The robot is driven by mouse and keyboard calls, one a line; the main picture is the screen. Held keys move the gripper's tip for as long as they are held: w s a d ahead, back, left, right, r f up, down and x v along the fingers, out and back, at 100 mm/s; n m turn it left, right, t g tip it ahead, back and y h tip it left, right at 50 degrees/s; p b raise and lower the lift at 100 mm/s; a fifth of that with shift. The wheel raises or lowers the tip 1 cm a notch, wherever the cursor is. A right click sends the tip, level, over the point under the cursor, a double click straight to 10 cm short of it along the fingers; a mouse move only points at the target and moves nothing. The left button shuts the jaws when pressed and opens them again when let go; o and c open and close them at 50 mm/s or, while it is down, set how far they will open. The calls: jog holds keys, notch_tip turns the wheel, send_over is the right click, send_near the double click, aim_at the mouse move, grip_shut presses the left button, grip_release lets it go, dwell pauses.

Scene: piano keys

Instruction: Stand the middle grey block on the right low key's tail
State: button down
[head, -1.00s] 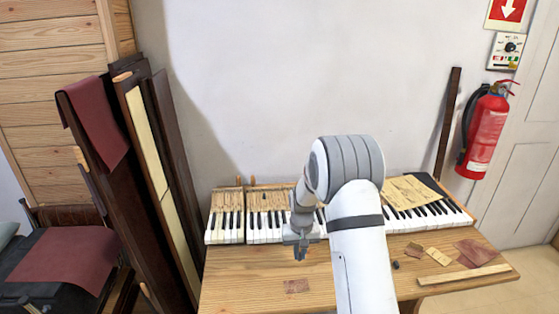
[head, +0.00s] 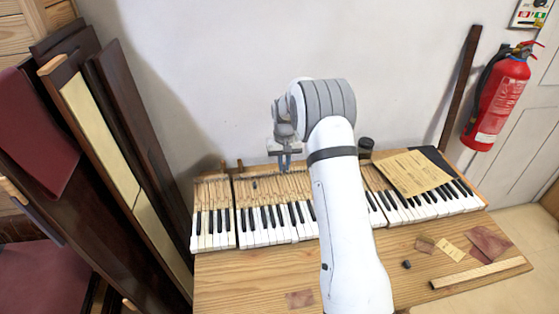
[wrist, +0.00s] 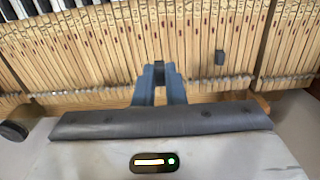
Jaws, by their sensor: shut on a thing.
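My gripper (head: 286,165) is over the back of the keyboard, near the wall. In the wrist view its blue fingers (wrist: 159,82) are shut on a small dark grey block (wrist: 159,67), largely hidden between the tips. The held block appears just over or at the wooden key tails (wrist: 110,50); I cannot tell whether it touches them. A second grey block (wrist: 219,57) stands on a tail to one side; it also shows in the head view (head: 254,184), left of my gripper. A third dark block (head: 407,264) lies on the table at right. Which key is low is not clear.
A paper sheet (head: 412,171) covers the right part of the keyboard. A dark round pot (head: 366,146) stands behind it. Scraps (head: 488,243) and a wooden strip (head: 480,273) lie at the table's right. Dark panels (head: 100,150) lean at left.

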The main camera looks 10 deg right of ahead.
jog(key=shift+a+f, duration=0.3)
jog(key=shift+f, duration=0.25)
jog(key=b, duration=0.3)
send_over(282, 191)
jog(key=shift+f, duration=3)
jog(key=shift+f+b, duration=0.65)
jog(key=shift+f, duration=0.25)
jog(key=shift+b, duration=0.6)
jog(key=shift+f+b, duration=0.3)
jog(key=shift+f, duration=0.05)
jog(key=c, duration=1.8)
grip_release()
jog(key=shift+c, duration=0.2)
jog(key=shift+r, duration=0.15)
